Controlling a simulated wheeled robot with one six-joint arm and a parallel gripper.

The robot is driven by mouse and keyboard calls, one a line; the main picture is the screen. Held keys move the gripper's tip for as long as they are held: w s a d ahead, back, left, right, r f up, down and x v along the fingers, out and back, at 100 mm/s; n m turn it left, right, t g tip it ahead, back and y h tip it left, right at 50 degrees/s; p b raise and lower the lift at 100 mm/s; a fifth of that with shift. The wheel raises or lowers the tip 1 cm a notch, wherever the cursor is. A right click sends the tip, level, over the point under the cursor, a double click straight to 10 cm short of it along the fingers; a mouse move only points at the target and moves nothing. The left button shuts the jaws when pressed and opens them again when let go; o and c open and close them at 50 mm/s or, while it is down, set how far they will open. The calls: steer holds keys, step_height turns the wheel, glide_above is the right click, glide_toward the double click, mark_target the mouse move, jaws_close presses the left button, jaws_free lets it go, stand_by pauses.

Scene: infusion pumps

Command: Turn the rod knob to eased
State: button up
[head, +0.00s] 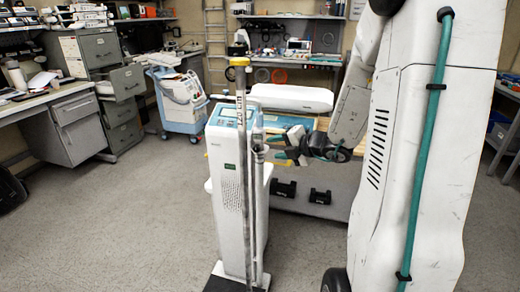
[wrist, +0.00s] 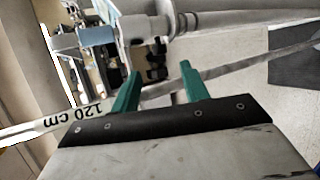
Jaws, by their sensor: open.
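A tall grey rod (head: 241,130) with scale markings stands in front of a white column unit. A second, shorter upright (head: 258,200) stands beside it with a clamp-like fitting near its top. My gripper (head: 278,150) is just right of that fitting, at about the same height. In the wrist view my gripper (wrist: 160,68) shows two green fingers, open and apart. A small dark part, apparently the rod knob (wrist: 156,62), shows between and beyond the fingertips. I see no clear contact. The rod, marked 120 cm (wrist: 75,114), crosses behind the fingers. The knob's setting cannot be read.
The white column unit (head: 226,190) with a blue top panel stands close behind the rod. A white and blue cart (head: 180,100) stands farther back left. Desks and drawers (head: 105,80) line the left wall. Floor at the front left is clear.

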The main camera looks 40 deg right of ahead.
mark_target(259, 149)
steer(key=x, duration=0.7)
steer(key=shift+w, duration=0.25)
steer(key=shift+a, duration=0.1)
jaws_close()
